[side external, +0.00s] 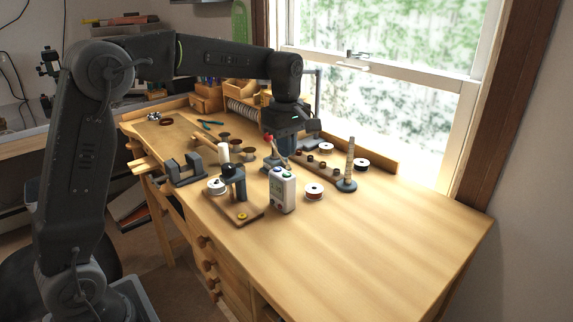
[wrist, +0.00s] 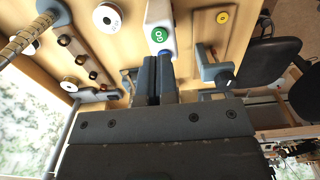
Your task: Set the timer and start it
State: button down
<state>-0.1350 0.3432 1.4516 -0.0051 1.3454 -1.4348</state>
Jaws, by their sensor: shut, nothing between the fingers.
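The timer, a small white and grey box (side external: 282,192), stands upright on the wooden bench. In the wrist view it is the white box (wrist: 160,12) at the top centre, with a green button (wrist: 159,34) marked with white signs. A blue button (wrist: 164,53) lies just beyond my fingertips and is partly hidden by them. My gripper (wrist: 158,62) is shut and empty, its fingers pointing toward the buttons. In the side view my gripper (side external: 285,158) is behind the timer; its fingertips are hard to make out there. I cannot tell whether the fingers touch the blue button.
A dark stand on a wooden base (side external: 235,190) is left of the timer. A spool (side external: 314,191) and a tapered rod on a dark base (side external: 347,170) are to its right. A row of small holders (side external: 322,166) lies behind. The bench's right front is clear.

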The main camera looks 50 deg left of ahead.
aim_at(286, 174)
jog(key=shift+f, duration=2.35)
jog(key=shift+f, duration=1)
notch_tip(286, 174, up, 16)
jog(key=shift+f, duration=0.25)
jog(key=shift+w, duration=0.1)
